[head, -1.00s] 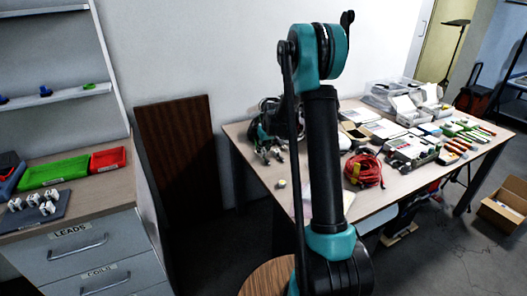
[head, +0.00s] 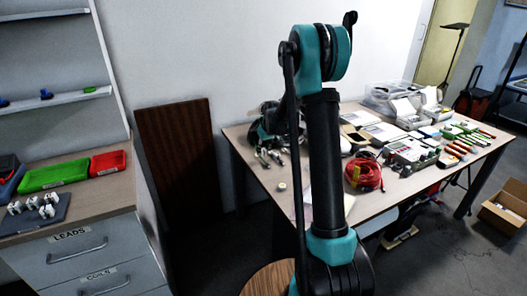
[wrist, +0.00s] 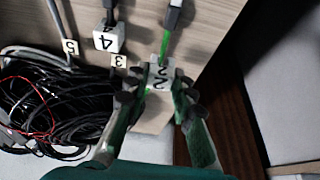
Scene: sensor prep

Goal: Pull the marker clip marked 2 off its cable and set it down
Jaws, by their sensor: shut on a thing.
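In the wrist view, the marker clip marked 2 (wrist: 157,84) is a small white block with a black numeral. It sits between the fingertips of my gripper (wrist: 158,90), which is shut on it. A green cable (wrist: 165,45) runs from a dark plug at the top down to the clip and shows again just below it. The clip appears to be still around or against the cable; the fingers partly hide the contact. In the head view, my gripper is at the left of the far table, mostly hidden by my arm.
In the wrist view, a white clip marked 4 (wrist: 108,40) is on a neighbouring cable, with labels 5 (wrist: 69,47) and 3 (wrist: 118,61) nearby. A black cable bundle (wrist: 60,100) lies left of my gripper.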

